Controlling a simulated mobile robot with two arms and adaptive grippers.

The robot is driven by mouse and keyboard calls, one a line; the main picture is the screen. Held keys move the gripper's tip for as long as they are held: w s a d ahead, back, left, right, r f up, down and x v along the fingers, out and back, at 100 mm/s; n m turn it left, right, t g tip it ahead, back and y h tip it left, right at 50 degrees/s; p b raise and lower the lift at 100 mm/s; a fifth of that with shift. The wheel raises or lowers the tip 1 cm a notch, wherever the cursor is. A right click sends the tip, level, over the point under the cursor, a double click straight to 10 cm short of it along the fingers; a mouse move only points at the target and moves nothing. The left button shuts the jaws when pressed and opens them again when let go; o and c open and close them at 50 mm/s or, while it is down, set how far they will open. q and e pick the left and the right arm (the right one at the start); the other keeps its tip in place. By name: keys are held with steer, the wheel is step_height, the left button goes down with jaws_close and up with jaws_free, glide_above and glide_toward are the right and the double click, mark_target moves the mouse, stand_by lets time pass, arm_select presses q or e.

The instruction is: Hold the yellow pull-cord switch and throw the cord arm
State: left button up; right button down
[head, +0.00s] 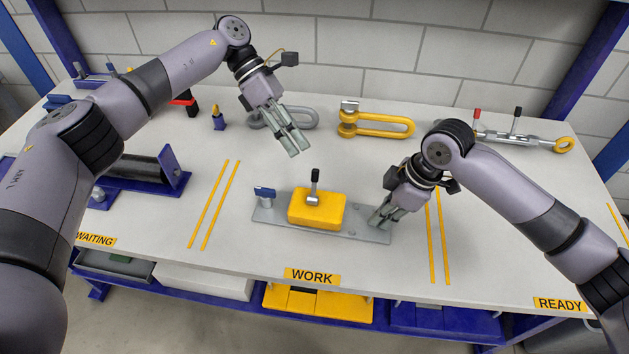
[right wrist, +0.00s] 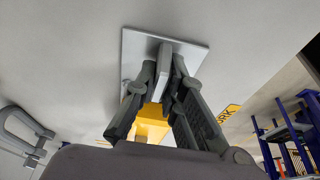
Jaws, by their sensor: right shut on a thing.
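The yellow pull-cord switch (head: 316,209) sits on a grey base plate (head: 270,215) in the work area; its yellow body also shows in the right wrist view (right wrist: 152,125). The cord arm (head: 315,186), a short lever with a black grip, stands upright on top of the switch. My right gripper (head: 380,218) is at the plate's right end, shut on a grey upright rib (right wrist: 163,70) of that plate. My left gripper (head: 297,148) is above the table, behind the switch and apart from the cord arm. Its fingers look closed together, with nothing between them.
A small blue piece (head: 264,193) stands at the plate's left end. A yellow shackle (head: 375,125) and a grey shackle (head: 300,118) lie at the back. A turnbuckle-like rod (head: 515,138) lies at the back right. A blue roller frame (head: 145,175) stands left. The table in front is clear.

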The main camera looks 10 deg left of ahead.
mark_target(315, 183)
arm_select(q)
steer(key=shift+m+g+y, duration=0.3)
steer(key=shift+m, duration=0.2)
steer(key=shift+s+a+x, duration=0.15)
steer(key=shift+x, duration=2.15)
steer(key=shift+s+a+x, duration=0.1)
steer(key=shift+s+x, duration=0.05)
steer(key=shift+x, duration=2.15)
steer(key=shift+c, duration=0.3)
jaws_close()
